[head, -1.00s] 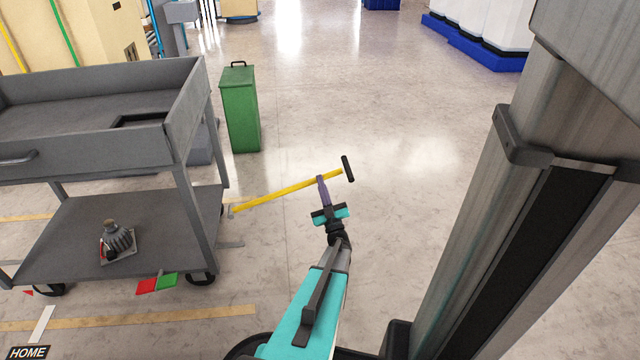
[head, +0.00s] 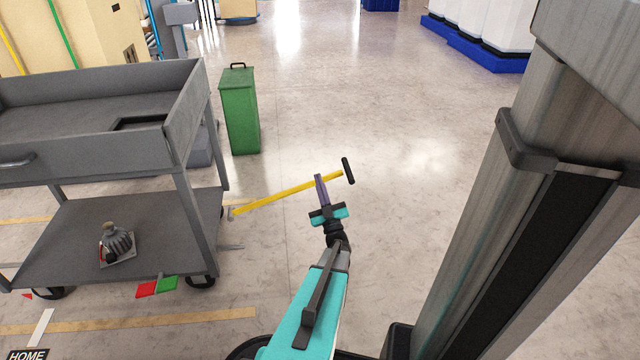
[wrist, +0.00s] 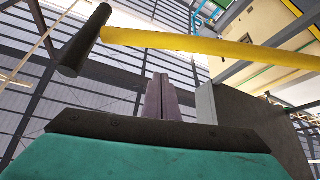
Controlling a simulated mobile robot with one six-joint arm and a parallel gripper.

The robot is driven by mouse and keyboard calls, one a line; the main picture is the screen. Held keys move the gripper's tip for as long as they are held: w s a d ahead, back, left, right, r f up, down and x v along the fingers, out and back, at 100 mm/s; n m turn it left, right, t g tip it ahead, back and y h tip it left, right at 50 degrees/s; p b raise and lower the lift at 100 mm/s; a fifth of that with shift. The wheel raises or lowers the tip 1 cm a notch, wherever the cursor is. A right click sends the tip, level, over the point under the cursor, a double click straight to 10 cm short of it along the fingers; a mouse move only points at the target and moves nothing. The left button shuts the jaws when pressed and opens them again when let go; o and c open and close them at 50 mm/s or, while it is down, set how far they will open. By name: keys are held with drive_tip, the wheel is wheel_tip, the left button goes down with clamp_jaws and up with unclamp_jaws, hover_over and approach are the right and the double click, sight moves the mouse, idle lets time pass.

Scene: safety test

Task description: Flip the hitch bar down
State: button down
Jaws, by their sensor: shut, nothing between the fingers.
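The hitch bar (head: 280,195) is a yellow bar with a black cross handle (head: 348,170) at its free end. It reaches out from the right side of the grey cart (head: 120,225), raised off the floor at its handle end. My gripper (head: 320,179) is shut and empty, its purple fingers crossing the bar near the handle in the head view; contact cannot be told there. In the wrist view the yellow bar (wrist: 200,43) and black handle (wrist: 85,40) show above and beyond the fingertips (wrist: 160,82).
A green bin (head: 240,110) stands behind the cart's right side. A small grey device (head: 117,242) sits on the cart's lower shelf. A grey column (head: 520,200) fills the right. Open floor (head: 400,120) lies beyond the handle.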

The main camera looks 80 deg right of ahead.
drive_tip(key=p+v, duration=0.2)
drive_tip(key=v, duration=0.7)
drive_tip(key=shift+r, duration=0.25)
drive_tip(key=shift+s, duration=0.1)
